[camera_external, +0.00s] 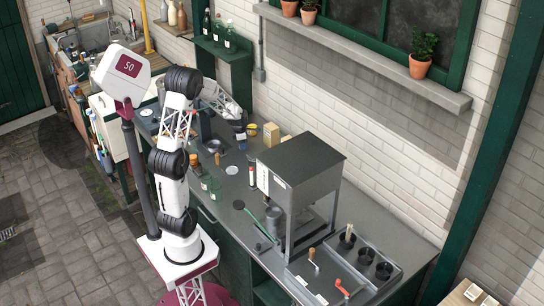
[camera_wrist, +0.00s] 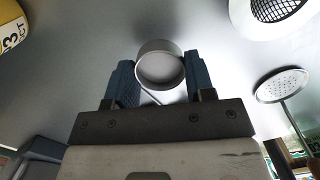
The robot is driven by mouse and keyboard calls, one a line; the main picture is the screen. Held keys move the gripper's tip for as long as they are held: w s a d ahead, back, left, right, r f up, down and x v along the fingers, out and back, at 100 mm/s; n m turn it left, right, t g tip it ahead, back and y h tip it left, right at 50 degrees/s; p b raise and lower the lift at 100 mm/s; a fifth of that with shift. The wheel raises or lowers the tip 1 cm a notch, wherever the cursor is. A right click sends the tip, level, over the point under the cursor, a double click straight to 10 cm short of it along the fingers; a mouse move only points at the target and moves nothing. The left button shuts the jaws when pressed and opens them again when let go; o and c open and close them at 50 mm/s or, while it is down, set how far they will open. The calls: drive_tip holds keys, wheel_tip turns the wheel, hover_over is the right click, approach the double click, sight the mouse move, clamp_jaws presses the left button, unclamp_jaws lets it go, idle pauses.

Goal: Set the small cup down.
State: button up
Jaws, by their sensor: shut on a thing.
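The small cup (camera_wrist: 160,66) is a round grey metal cup. In the wrist view it sits between the two blue-grey fingers of my gripper (camera_wrist: 154,78), which is shut on it. Its round end faces the camera. In the external view my gripper (camera_external: 240,130) is low over the far part of the grey counter (camera_external: 215,176), near the wall. The cup is too small there to make out clearly, and I cannot tell whether it touches the counter.
A yellow labelled tin (camera_wrist: 12,28) is at the upper left of the wrist view. A strainer (camera_wrist: 282,12) and a perforated skimmer (camera_wrist: 283,85) lie to the right. Pale blocks (camera_external: 271,134) stand right of my gripper; a metal press (camera_external: 298,180) stands farther right.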

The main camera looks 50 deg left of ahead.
drive_tip(key=shift+f, duration=1)
drive_tip(key=shift+f, duration=0.15)
drive_tip(key=o, duration=0.9)
wheel_tip(320, 180, up, 12)
drive_tip(key=s, duration=0.1)
drive_tip(key=shift+s+a, duration=0.2)
drive_tip(key=shift+a, duration=0.1)
